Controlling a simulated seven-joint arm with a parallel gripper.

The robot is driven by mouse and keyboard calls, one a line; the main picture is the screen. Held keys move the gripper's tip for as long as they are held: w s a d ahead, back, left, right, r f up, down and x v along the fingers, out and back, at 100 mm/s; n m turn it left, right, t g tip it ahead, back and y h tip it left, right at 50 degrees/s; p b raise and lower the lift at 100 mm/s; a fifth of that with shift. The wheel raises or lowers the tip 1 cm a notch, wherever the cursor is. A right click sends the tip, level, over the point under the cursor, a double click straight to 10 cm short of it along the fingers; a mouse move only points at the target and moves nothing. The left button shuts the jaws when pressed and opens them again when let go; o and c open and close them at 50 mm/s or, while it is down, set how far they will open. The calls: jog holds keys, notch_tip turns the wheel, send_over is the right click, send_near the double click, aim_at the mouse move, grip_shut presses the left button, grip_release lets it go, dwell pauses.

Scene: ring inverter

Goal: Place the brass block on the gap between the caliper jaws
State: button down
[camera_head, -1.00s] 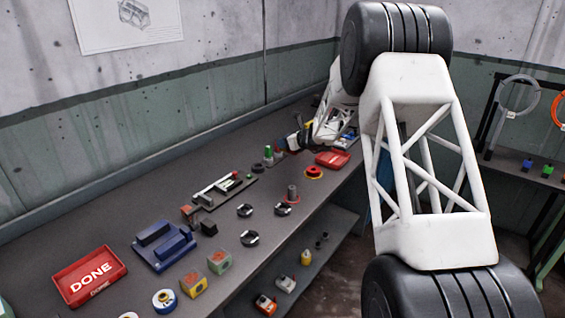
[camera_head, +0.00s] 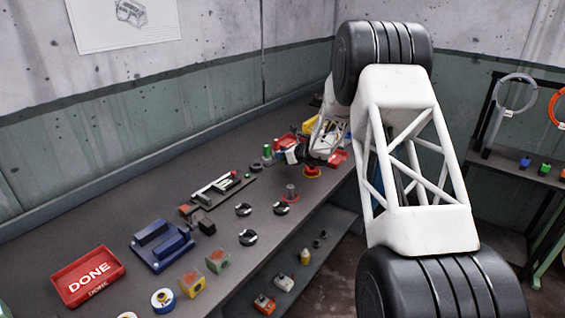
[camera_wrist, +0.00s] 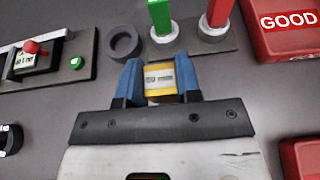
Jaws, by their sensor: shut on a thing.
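My gripper (camera_wrist: 160,80) is shut on the brass block (camera_wrist: 160,78), a small yellow block with a printed label, held between two blue fingers in the wrist view. In the head view my gripper (camera_head: 288,155) is small, over the back part of the bench, and the block cannot be made out there. A dark board with a pale bar, which looks like the caliper (camera_head: 215,187), lies on the bench to the left of my gripper. One end of that board, with a red knob and green button, shows in the wrist view (camera_wrist: 45,58). Its jaw gap is too small to tell.
Green (camera_wrist: 160,20) and red (camera_wrist: 216,18) posts and a dark ring (camera_wrist: 124,43) stand just beyond the fingers. A red GOOD tray (camera_wrist: 262,40) is at right. A blue fixture (camera_head: 163,247) and red DONE tray (camera_head: 88,276) lie at the front left.

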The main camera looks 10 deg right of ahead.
jog(key=shift+f, duration=1.55)
jog(key=shift+f, duration=0.15)
jog(key=c, duration=0.8)
grip_release()
jog(key=shift+d, duration=0.1)
jog(key=shift+v, duration=6)
